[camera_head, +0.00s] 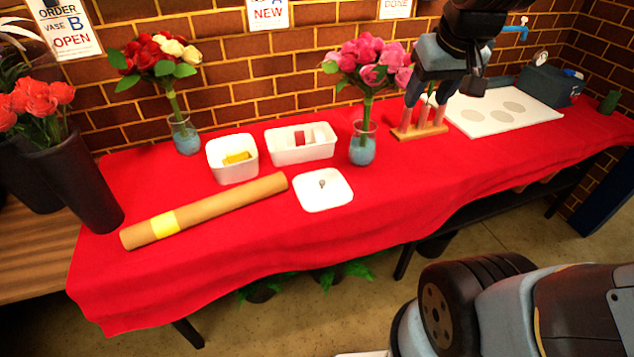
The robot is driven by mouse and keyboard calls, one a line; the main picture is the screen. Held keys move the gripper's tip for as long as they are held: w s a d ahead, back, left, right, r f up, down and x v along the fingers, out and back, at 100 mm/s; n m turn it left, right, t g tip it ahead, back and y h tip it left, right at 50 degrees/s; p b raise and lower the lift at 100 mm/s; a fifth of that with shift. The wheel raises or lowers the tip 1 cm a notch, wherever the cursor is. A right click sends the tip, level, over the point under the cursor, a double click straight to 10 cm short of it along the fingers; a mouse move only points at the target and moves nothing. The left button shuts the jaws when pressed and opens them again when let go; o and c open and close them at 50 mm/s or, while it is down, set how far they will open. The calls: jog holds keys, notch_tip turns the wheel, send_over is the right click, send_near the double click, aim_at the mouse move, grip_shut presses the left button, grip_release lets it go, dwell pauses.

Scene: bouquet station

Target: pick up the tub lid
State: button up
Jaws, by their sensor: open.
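The tub lid (323,190) is a white rounded square with a small grey knob in its middle. It lies flat on the red cloth of the table, in front of the white tubs. My gripper (440,98) is open, up and to the right of the lid, over the wooden rack, and well apart from the lid. Its fingers point down. One white open tub (212,158) holds something yellow. A longer white tub (274,154) holds a red and white item.
A brown tube (205,210) with a yellow band lies left of the lid. The wooden rack (420,132) and a white board (500,112) are further right. The cloth right of the lid is clear.

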jog(key=w+a+f+n+g, duration=0.2)
jog(key=w+a+f, duration=0.5)
jog(key=w+f, duration=0.3)
jog(key=n+g, duration=0.1)
jog(key=n, duration=0.1)
send_over(322, 182)
notch_tip(322, 182, down, 21)
jog(key=shift+d+f, duration=0.15)
jog(key=shift+s+f, duration=0.15)
jog(key=shift+f, duration=2.65)
grip_shut()
